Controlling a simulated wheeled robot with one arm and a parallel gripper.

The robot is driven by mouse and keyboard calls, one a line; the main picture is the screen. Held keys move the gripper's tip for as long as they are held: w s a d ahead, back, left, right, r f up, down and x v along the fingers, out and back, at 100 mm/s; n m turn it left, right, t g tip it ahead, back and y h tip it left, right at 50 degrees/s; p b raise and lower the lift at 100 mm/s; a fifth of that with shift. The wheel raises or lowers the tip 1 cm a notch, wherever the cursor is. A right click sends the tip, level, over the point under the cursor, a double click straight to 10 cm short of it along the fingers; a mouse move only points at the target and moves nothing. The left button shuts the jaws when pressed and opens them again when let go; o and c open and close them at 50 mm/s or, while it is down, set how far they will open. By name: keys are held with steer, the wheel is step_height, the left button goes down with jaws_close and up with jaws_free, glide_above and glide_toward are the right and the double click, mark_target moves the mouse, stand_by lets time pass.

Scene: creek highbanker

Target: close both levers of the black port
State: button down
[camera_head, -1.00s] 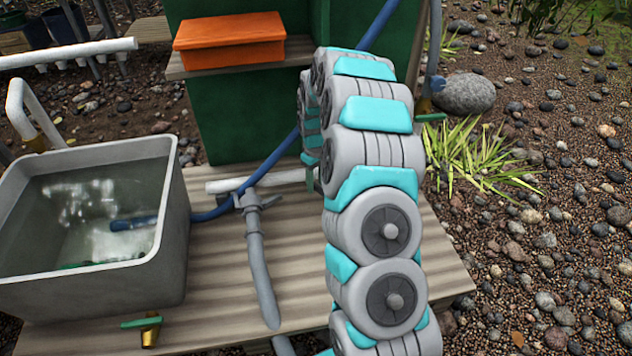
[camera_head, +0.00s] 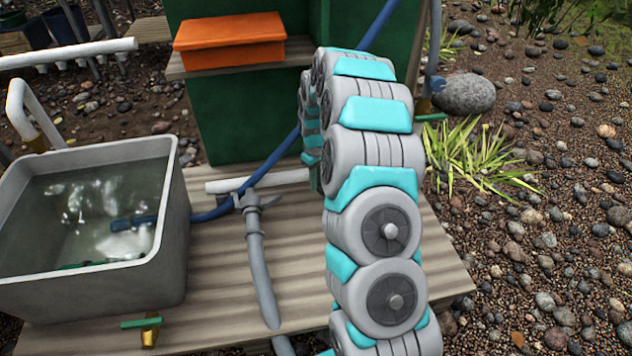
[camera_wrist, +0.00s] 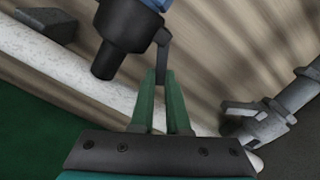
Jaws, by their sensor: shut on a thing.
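The black port (camera_wrist: 128,38) shows in the wrist view as a dark cylinder fitting, tilted, over the white pipe. A blue hose end meets it at the top edge. One thin dark lever (camera_wrist: 162,57) reaches down from its right side. My gripper (camera_wrist: 160,74) has its green fingertips closed on the end of this lever, which stands out from the port's body. A dark flat piece (camera_wrist: 45,22) lies left of the port; I cannot tell whether it is the other lever. In the head view, my arm hides the gripper and the port.
A grey branching fitting (camera_head: 248,201) joins the white pipe on the wooden deck (camera_head: 205,300); it also shows in the wrist view (camera_wrist: 262,118). A grey water tub (camera_head: 180,220) stands at left. An orange box (camera_head: 230,40) sits on a shelf behind. Stony ground lies right.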

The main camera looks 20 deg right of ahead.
steer(key=d+m, duration=0.1)
steer(key=m, duration=0.1)
steer(key=d+m, duration=0.1)
steer(key=m, duration=0.2)
steer(key=shift+w, duration=0.1)
steer(key=c, duration=0.9)
jaws_free()
steer(key=shift+a, duration=0.1)
